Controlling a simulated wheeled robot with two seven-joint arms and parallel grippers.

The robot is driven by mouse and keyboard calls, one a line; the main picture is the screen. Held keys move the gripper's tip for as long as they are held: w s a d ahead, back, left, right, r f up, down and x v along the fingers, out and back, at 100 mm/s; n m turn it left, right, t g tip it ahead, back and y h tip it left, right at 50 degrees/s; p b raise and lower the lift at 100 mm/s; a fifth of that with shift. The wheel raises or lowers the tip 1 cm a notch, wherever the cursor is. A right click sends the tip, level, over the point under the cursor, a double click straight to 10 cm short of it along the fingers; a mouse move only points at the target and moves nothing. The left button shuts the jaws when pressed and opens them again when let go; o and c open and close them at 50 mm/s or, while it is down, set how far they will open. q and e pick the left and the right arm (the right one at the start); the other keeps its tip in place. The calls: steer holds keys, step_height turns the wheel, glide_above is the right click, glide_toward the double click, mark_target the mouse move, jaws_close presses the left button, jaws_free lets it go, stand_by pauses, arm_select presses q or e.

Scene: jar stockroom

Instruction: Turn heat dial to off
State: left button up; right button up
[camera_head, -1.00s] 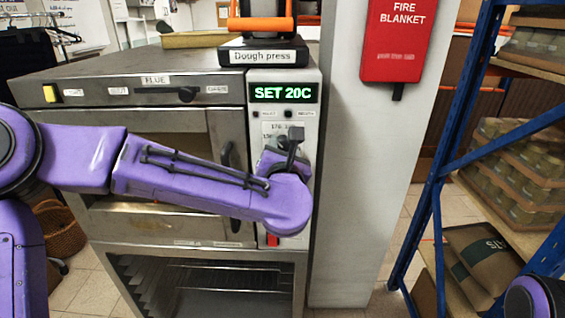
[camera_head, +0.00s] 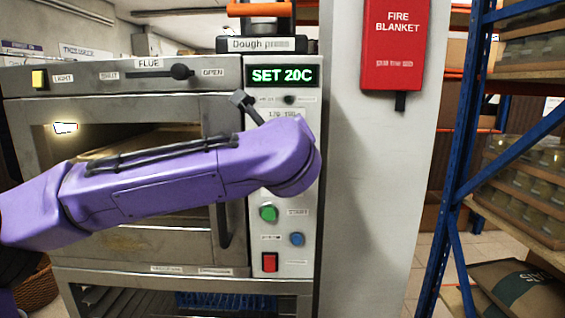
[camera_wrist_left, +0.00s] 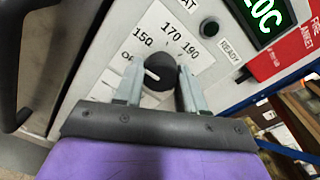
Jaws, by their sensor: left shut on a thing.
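The heat dial (camera_wrist_left: 158,72) is a round black knob with a short white line on its face. It sits on a pale scale plate (camera_wrist_left: 170,48) marked 150, 170 and 190, with a partly hidden "OF" label at left. The white line slants toward the upper left, on the OF/150 side. My left gripper (camera_wrist_left: 158,88) has one finger on each side of the knob and is shut on it. In the head view my left forearm hides the dial and the gripper. The green display (camera_head: 283,76) reads SET 20C. My right gripper is out of view.
Below my arm on the panel are a green button (camera_head: 268,213), a blue button (camera_head: 297,239) and a red switch (camera_head: 269,262). The oven door handle (camera_head: 224,225) is left of the panel. A red fire blanket case (camera_head: 395,45) hangs right; blue shelving (camera_head: 462,150) stands beyond.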

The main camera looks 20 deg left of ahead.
arm_select(q)
steer(key=shift+n+b, duration=3)
steer(key=shift+b, duration=1)
steer(key=o, duration=1.1)
steer(key=shift+c, duration=0.2)
steer(key=b+v, duration=0.2)
steer(key=v, duration=0.8)
steer(key=shift+s, duration=0.3)
